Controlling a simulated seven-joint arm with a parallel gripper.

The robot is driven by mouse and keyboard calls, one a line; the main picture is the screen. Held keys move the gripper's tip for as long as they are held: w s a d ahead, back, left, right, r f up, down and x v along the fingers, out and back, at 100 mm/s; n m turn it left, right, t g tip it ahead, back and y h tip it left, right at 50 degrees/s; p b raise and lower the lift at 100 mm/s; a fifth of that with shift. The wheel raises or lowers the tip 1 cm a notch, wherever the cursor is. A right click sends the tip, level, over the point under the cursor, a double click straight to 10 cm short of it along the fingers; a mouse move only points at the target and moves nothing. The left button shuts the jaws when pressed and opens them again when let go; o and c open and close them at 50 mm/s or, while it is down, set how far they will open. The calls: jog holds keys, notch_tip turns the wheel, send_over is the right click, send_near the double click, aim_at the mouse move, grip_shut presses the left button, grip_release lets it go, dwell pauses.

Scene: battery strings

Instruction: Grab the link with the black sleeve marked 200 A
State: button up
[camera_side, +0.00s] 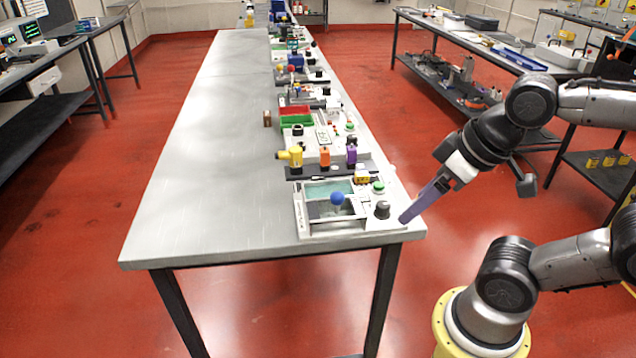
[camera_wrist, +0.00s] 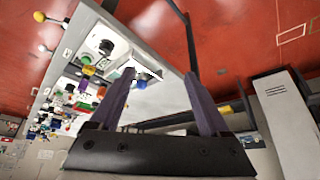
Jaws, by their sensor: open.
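I cannot make out a link with a black sleeve marked 200 A in either view; any lettering is too small to read. My gripper (camera_side: 405,218) has purple-grey fingers and points down and left at the near right corner of the bench. In the wrist view my gripper (camera_wrist: 158,85) has its two fingers spread apart, with nothing between them. A small dark cylindrical piece (camera_side: 382,210) stands on the nearest station, just left of the fingertips in the side view. I cannot tell what it is.
The nearest station (camera_side: 305,234) has a framed tray, a blue ball knob (camera_side: 337,198) and a green button (camera_side: 378,187). Behind it stand yellow (camera_side: 296,157), orange (camera_side: 324,157) and purple (camera_side: 351,154) pieces. More stations line the bench's right edge. The bench's left side (camera_side: 205,180) is bare.

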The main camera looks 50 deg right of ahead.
jog(key=w+r+m, duration=0.2)
jog(key=w+r, duration=0.2)
jog(key=r, duration=0.2)
jog(key=w+d+r+m+g, duration=0.25)
jog(key=w+r, duration=0.25)
jog(key=w, duration=0.6)
jog(key=m+g, duration=0.3)
jog(key=m, duration=0.1)
send_over(318, 177)
notch_tip(318, 177, down, 15)
jog(key=f, duration=0.6)
jog(key=shift+s+f, duration=0.25)
jog(key=shift+f, duration=0.15)
jog(key=shift+w+a+f, duration=0.1)
jog(key=shift+w+f, duration=0.05)
jog(key=shift+f, duration=1.4)
jog(key=shift+w+f, duration=0.1)
jog(key=shift+f, duration=1.45)
grip_shut()
